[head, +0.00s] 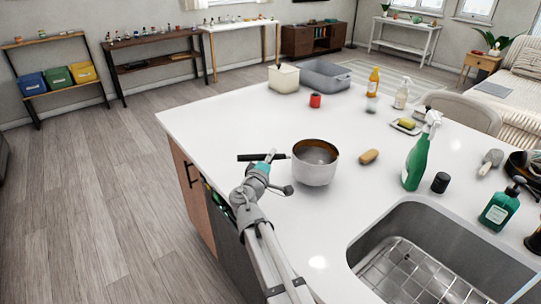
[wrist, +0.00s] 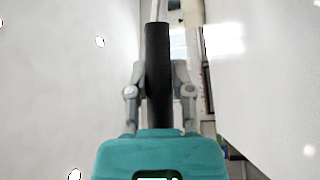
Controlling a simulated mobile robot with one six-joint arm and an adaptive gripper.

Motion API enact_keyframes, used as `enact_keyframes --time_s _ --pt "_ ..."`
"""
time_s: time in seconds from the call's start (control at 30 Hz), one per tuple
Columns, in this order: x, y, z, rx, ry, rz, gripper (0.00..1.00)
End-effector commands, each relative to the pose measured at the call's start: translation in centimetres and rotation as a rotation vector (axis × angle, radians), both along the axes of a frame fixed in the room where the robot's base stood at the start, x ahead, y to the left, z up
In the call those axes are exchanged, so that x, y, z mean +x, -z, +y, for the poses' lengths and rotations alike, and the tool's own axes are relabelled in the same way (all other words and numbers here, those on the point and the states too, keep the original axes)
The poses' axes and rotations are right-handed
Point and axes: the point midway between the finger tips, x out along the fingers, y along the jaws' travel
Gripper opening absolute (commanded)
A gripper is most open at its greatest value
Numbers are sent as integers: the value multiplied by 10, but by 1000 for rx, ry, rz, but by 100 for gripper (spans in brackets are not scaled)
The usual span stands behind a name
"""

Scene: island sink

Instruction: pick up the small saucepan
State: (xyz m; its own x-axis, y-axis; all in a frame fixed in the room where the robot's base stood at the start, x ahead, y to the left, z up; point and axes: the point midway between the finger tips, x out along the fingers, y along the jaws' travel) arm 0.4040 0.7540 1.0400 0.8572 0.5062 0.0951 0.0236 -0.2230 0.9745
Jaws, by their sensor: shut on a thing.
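The small saucepan (head: 314,168) is a whitish pot with a dark inside and a black handle pointing left. It is at the left part of the white island top; I cannot tell whether its base touches the surface. My gripper (head: 271,157) is at the handle, left of the pot. In the wrist view the black handle (wrist: 158,50) runs between the two fingers of my gripper (wrist: 160,85), which are shut on it. The pot body is out of the wrist view.
A brown brush or sponge (head: 369,157) lies right of the pot. A green spray bottle (head: 415,162) and a black jar (head: 440,183) stand to the right. The sink (head: 365,246) is at front right. The counter (head: 235,118) is clear behind the handle.

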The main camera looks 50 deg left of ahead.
Motion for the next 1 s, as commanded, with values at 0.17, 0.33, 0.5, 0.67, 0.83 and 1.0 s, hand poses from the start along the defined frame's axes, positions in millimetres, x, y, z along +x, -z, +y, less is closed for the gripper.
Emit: enact_keyframes --time_s 0.17,0.33,0.5,0.67,0.83,1.0 --pt "-9 -28 -18 -2 0 -4 0" --pt "-17 -47 -32 -2 0 -4 0" --pt "-32 -62 -61 -3 -1 -3 0" --pt "-44 -73 -85 -2 0 -4 0" --pt "-54 -80 -101 -2 0 -4 0" --pt "-59 -84 -109 -2 0 -3 0"
